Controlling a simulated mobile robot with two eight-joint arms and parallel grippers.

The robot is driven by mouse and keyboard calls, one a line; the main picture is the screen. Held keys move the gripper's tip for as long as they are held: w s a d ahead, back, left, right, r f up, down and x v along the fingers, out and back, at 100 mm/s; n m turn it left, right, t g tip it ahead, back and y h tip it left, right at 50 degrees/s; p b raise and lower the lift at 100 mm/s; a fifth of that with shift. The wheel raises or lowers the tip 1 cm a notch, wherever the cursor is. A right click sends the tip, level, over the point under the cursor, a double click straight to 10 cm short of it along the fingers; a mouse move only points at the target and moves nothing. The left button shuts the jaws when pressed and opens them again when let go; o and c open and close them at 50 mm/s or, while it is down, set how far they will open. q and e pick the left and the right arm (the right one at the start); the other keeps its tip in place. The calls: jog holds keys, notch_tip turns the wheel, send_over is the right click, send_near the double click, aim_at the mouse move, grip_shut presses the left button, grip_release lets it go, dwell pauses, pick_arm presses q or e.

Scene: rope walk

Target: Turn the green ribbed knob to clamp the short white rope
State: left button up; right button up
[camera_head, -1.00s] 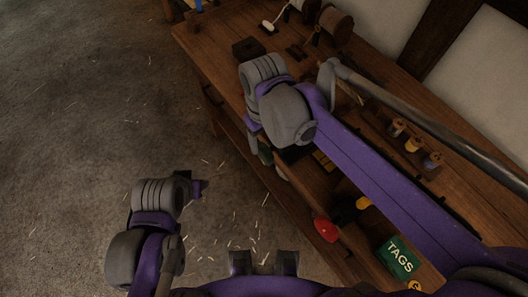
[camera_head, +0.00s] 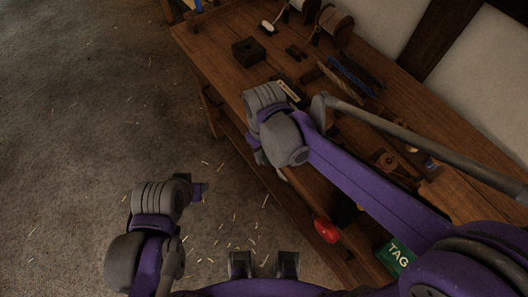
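The green ribbed knob does not show; my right arm covers much of the bench's near edge. I cannot make out the short white rope for certain; a small white piece (camera_head: 268,27) lies at the far end of the bench. My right gripper (camera_head: 262,154) points down at the bench's near edge, mostly hidden under its grey wrist, and its fingers cannot be read. My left gripper (camera_head: 199,191) hangs over the floor at lower left, apart from the bench, its fingers unclear.
The wooden bench (camera_head: 215,45) runs diagonally to the right. A dark block (camera_head: 249,50), wooden spools (camera_head: 335,22) and blue-handled tools (camera_head: 355,75) lie on it. A red rounded thing (camera_head: 326,230) and a green tag box (camera_head: 394,256) are at the near side. The floor (camera_head: 80,110) at left is open.

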grip_shut()
jog(key=t+y, duration=0.1)
jog(key=t, duration=0.1)
jog(key=shift+t+y, duration=0.3)
jog(key=shift+y, duration=0.1)
jog(key=shift+t+y, duration=1.1)
jog(key=shift+t, duration=0.4)
jog(key=o, duration=0.6)
grip_release()
jog(key=shift+o, duration=0.2)
